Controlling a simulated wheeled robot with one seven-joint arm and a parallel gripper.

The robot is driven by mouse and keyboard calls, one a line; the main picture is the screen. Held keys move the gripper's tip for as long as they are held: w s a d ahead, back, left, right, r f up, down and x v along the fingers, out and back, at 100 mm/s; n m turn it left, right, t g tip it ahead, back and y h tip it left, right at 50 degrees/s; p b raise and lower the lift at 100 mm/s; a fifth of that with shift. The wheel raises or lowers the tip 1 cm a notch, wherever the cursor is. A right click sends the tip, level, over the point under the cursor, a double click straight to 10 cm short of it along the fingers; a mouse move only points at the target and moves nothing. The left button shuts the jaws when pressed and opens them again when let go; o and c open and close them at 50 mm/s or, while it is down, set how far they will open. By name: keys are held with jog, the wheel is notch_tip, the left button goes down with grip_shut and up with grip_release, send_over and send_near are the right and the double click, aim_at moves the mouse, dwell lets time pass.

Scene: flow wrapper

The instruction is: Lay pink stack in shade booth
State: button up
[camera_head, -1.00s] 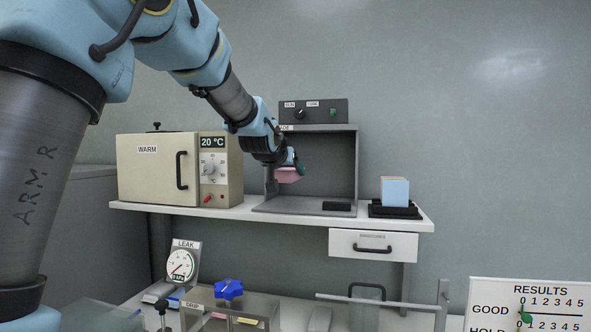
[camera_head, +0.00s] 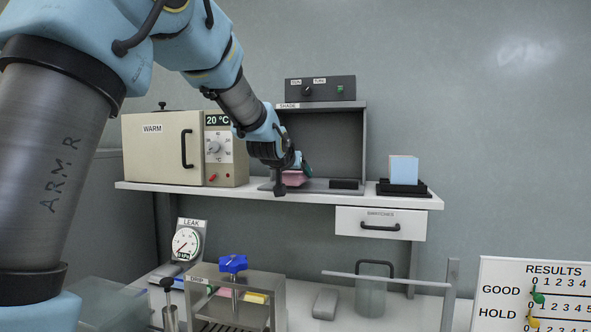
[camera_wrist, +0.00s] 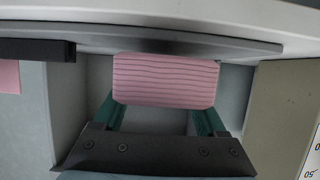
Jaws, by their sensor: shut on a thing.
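The shade booth (camera_head: 322,131) is an open-fronted grey box on the white shelf, labelled SHADE. My gripper (camera_head: 301,166) is at the left part of its open front, shut on the pink stack (camera_head: 293,178). In the wrist view the pink stack (camera_wrist: 165,80) is a lined pink block between the two green fingers. It looks low, close to the booth floor; I cannot tell whether it touches. My wrist hides part of the booth's left side.
A black block (camera_head: 344,184) lies at the right of the booth floor. The WARM oven (camera_head: 160,150) stands left of the booth. A pale blue stack (camera_head: 403,169) sits on a black stand (camera_head: 403,189) to the right. A drawer (camera_head: 380,224) hangs below the shelf.

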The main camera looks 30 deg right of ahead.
aim_at(290, 174)
jog(key=shift+f+b, duration=0.55)
jog(key=shift+f, duration=0.1)
dwell(0.3)
jog(key=o, duration=1.4)
jog(key=shift+s, duration=0.1)
jog(key=b+v, duration=0.1)
jog(key=v, duration=0.5)
jog(key=shift+s+r+b, duration=0.15)
jog(key=shift+b, duration=0.2)
jog(key=shift+p+v, duration=1.5)
jog(key=shift+v, duration=0.7)
jog(key=shift+a, duration=0.1)
